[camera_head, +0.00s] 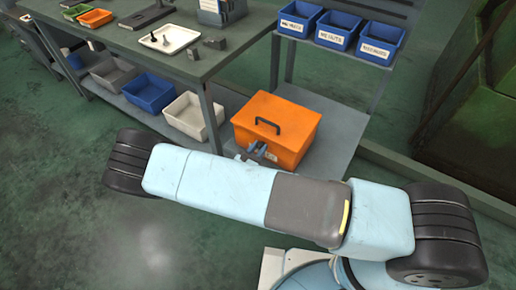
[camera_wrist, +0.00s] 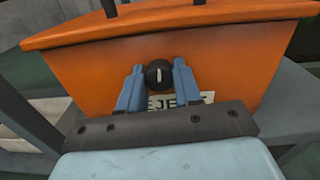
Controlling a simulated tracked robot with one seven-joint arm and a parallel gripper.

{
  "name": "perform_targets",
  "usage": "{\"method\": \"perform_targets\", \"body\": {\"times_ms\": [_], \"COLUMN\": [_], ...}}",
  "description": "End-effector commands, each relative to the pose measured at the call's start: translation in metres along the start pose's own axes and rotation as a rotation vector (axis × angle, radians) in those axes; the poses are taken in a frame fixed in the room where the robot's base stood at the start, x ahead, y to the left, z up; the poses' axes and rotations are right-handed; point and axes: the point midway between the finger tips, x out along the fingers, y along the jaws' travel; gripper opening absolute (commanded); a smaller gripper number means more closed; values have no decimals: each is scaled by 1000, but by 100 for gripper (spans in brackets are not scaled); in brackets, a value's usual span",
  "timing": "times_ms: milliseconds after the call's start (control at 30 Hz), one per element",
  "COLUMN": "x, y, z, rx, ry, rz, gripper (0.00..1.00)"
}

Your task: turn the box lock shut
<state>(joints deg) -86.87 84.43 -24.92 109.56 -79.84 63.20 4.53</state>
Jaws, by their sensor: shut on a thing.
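The orange box (camera_head: 290,122) with a dark handle on its lid sits on the low shelf in the head view. Its front face (camera_wrist: 90,65) fills much of the wrist view. The box lock (camera_wrist: 158,74) is a round black knob with a pale upright mark on that face. My gripper (camera_wrist: 159,80) has its two blue fingers shut on the knob, one on each side. In the head view the gripper (camera_head: 257,150) is small at the box's front, and the knob is hidden. A white label below the knob is partly covered by my gripper.
Blue labelled bins (camera_head: 336,30) stand on the shelf above the box. Grey, blue and white bins (camera_head: 190,116) sit on the lower shelf to its left, under a workbench (camera_head: 185,62). A shelf post (camera_head: 275,62) stands close behind the box. The green floor in front is clear.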

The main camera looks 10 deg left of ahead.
Motion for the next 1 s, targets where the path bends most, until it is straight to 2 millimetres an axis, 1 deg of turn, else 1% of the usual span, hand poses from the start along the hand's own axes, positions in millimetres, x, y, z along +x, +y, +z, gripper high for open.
{"method": "perform_targets", "body": {"times_ms": [33,267,1000], "x": [-1,0,0], "y": [3,3,2], "z": [1,1,0], "rx": [33,227,931], "ry": [-1,-7,-27], "rz": [5,3,-2], "gripper": [3,3,3]}}
